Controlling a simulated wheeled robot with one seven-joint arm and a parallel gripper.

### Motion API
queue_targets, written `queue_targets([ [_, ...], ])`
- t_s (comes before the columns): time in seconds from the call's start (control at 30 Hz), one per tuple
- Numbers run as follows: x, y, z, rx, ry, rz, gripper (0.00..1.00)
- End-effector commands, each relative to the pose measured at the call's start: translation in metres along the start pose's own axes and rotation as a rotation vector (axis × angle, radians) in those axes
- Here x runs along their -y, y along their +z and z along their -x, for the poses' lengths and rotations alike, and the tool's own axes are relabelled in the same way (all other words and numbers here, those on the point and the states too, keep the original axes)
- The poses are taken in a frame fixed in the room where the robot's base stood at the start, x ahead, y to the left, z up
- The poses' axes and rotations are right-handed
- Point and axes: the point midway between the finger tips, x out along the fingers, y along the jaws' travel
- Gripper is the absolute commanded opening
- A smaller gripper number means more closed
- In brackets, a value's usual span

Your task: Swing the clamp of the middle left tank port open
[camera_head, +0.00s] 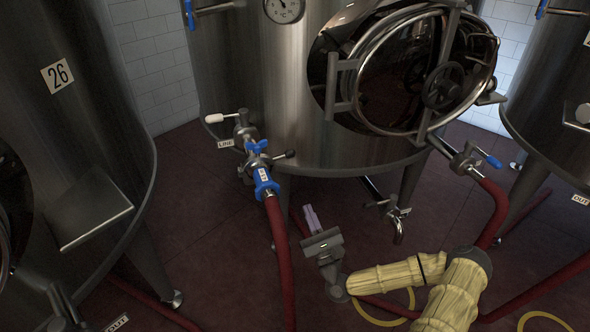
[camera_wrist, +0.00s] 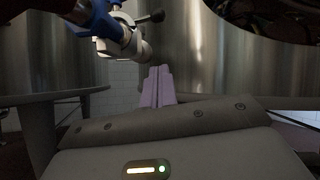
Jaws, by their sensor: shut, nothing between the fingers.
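The middle tank (camera_head: 255,75) is a steel vessel. Its left port (camera_head: 250,140) has a metal fitting, a blue wing-shaped clamp part (camera_head: 257,147) and a blue hose coupling (camera_head: 265,183) below it. I cannot tell whether the clamp is open. My gripper (camera_head: 307,212) has lilac fingers shut together and empty, below and right of the clamp, apart from it. In the wrist view the fingers (camera_wrist: 158,78) point up, and a blue part (camera_wrist: 97,18) with a metal coupling (camera_wrist: 118,38) is at upper left.
A red hose (camera_head: 281,260) hangs from the coupling to the floor. A white-handled valve (camera_head: 222,118) sits left of the port, and a drain spout (camera_head: 398,228) is at right. A round hatch (camera_head: 390,75) protrudes from the tank. Tank 26 (camera_head: 75,120) stands at left.

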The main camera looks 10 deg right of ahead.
Motion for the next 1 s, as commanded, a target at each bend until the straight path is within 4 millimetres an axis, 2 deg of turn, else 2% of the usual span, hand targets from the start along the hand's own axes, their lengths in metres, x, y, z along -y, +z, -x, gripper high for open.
queue_targets([
  [0.47,0.003,0.001,-0.005,0.01,-0.016,-0.012,0.0],
  [0.67,0.003,0.002,-0.029,0.011,-0.014,-0.011,0.0],
  [1.0,0.003,0.002,-0.088,0.011,-0.012,-0.01,0.0],
])
